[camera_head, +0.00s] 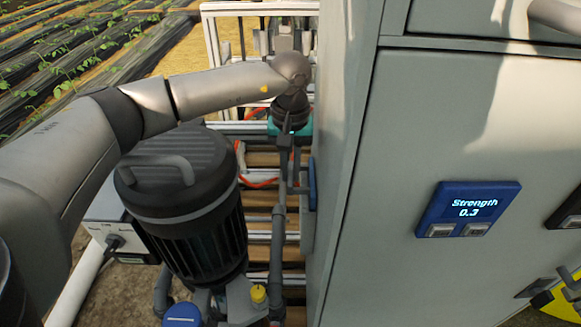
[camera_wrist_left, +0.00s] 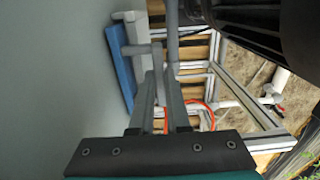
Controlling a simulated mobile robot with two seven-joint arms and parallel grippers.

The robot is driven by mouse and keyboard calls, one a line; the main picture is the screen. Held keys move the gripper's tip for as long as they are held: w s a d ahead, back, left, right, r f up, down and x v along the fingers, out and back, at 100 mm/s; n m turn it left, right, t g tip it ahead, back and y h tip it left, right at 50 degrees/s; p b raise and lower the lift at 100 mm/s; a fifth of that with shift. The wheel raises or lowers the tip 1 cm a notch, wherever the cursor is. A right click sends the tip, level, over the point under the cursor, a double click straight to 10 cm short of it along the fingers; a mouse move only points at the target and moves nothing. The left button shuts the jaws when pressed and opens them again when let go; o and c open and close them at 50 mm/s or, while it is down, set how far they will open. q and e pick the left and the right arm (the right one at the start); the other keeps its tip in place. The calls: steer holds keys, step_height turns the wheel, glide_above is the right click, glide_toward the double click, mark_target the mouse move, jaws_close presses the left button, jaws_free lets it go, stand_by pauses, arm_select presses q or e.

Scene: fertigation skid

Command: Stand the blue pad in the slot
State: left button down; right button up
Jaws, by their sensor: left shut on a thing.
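The blue pad (camera_head: 312,185) is a thin blue plate seen nearly edge-on, upright beside the cabinet's side wall. In the left wrist view the blue pad (camera_wrist_left: 121,68) stands at the left, with a grey handle (camera_wrist_left: 138,49) sticking out towards my fingers. My left gripper (camera_head: 291,172) points down between the cabinet and the black motor. In the left wrist view my left gripper (camera_wrist_left: 160,85) is shut on the pad's handle. A pale grey bracket (camera_head: 306,232) is just below the pad; I cannot tell whether the pad touches it or whether it is the slot. My right gripper is out of view.
The grey cabinet (camera_head: 455,120) fills the right, with a blue "Strength 0.3" display (camera_head: 468,209). A black ribbed motor (camera_head: 190,215) stands close on the left. A grey vertical pipe (camera_head: 277,250) and a red hose (camera_head: 258,183) are near the gripper. The gap here is narrow.

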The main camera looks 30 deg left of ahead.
arm_select(q)
steer(key=shift+f, duration=0.15)
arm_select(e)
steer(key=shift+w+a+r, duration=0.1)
arm_select(q)
steer(key=c, duration=0.8)
jaws_free()
steer(key=shift+r, duration=0.35)
step_height(320, 180, up, 2)
steer(key=shift+r+p, duration=0.25)
steer(key=shift+p, duration=0.5)
steer(key=shift+r+p, duration=2.3)
steer(key=shift+r, duration=3.75)
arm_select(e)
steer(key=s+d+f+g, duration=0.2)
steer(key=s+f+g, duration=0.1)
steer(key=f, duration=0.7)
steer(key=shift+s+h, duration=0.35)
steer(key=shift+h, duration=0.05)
